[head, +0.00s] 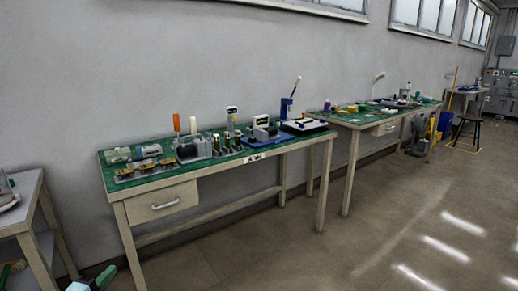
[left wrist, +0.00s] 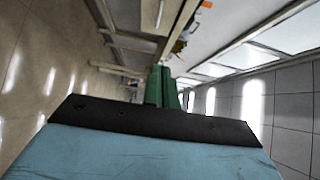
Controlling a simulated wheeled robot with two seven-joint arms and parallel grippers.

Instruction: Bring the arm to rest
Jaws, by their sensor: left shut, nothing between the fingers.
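My left gripper (head: 106,275) shows at the bottom left edge of the head view, low in front of the near workbench (head: 160,199) and well apart from it. Its green fingers are together with nothing between them. In the left wrist view the shut green fingers (left wrist: 163,87) stand up behind the dark edge of my blue wrist housing. The rest of the left arm is out of the head view. My right gripper is in neither view.
The near bench has a green top with canister pumps and tools on it. A second bench (head: 353,169) stands farther right. A grey cart (head: 27,195) stands at the left edge. The floor (head: 300,245) in front of the benches is clear.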

